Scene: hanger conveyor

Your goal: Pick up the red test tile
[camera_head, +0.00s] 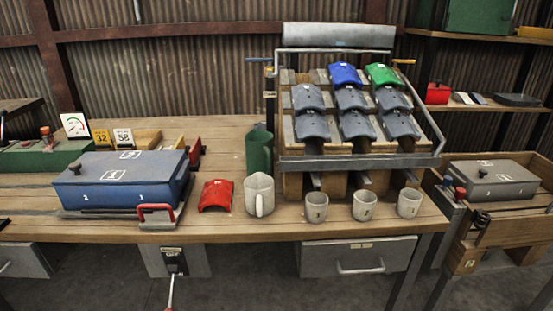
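The red test tile (216,195) is a small curved piece. It lies on the wooden table between the blue box and the grey jug, near the front edge. Nothing covers it. Neither my left nor my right gripper shows in the head view.
The blue box (122,179) with a red handle stands left of the tile, and the grey jug (259,194) stands close on its right. Several grey cups line the front edge. A sloped rack (430,162) of grey, blue and green tiles stands behind them. Bare table (228,148) lies behind the tile.

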